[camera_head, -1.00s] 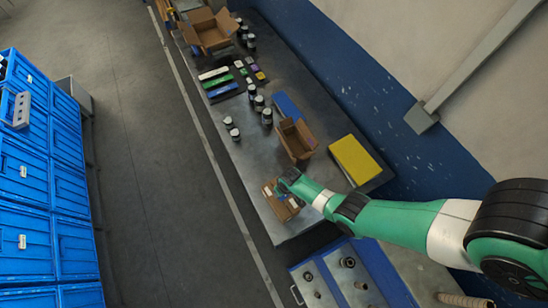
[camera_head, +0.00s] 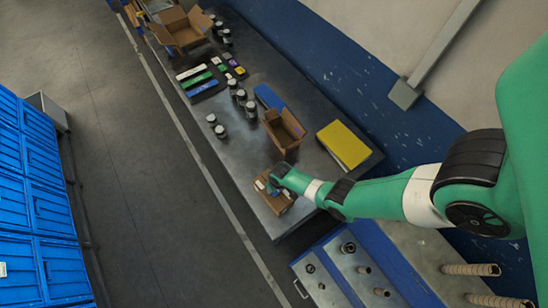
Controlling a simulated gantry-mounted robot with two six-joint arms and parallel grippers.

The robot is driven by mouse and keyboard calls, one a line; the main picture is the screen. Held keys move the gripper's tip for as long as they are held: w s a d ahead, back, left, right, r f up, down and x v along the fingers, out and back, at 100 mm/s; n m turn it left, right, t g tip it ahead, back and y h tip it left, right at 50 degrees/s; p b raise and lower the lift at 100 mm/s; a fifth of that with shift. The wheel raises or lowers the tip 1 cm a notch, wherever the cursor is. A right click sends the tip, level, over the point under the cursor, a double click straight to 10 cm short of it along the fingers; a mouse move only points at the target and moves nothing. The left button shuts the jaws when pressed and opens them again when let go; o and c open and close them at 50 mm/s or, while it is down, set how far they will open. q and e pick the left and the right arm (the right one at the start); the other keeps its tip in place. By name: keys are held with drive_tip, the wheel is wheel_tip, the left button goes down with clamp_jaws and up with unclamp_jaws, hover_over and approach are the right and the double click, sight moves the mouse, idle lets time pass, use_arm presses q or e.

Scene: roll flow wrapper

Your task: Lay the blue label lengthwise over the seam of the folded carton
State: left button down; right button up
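The small brown carton (camera_head: 279,205) lies closed on the near end of the bench, with pale patches on its top. My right gripper (camera_head: 272,184) is over its far side, at or just above the top. Its fingers are too small and dark to tell open from shut, or whether they hold anything. A dark blue strip (camera_head: 202,89), which looks like the blue label, lies beside a green strip (camera_head: 196,80) and a white strip (camera_head: 191,72) farther up the bench. The carton's seam is not clear. My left gripper is out of view.
An open carton (camera_head: 283,128), a blue block (camera_head: 268,96) and a yellow block (camera_head: 343,145) stand behind the small carton. Several dark-and-white jars (camera_head: 250,111) stand mid-bench. A blue-sided unit with metal plates (camera_head: 325,280) is in front. The bench left of the small carton is bare.

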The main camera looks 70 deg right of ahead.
drive_tip(key=shift+f, duration=0.1)
idle(0.6)
drive_tip(key=o, duration=1.4)
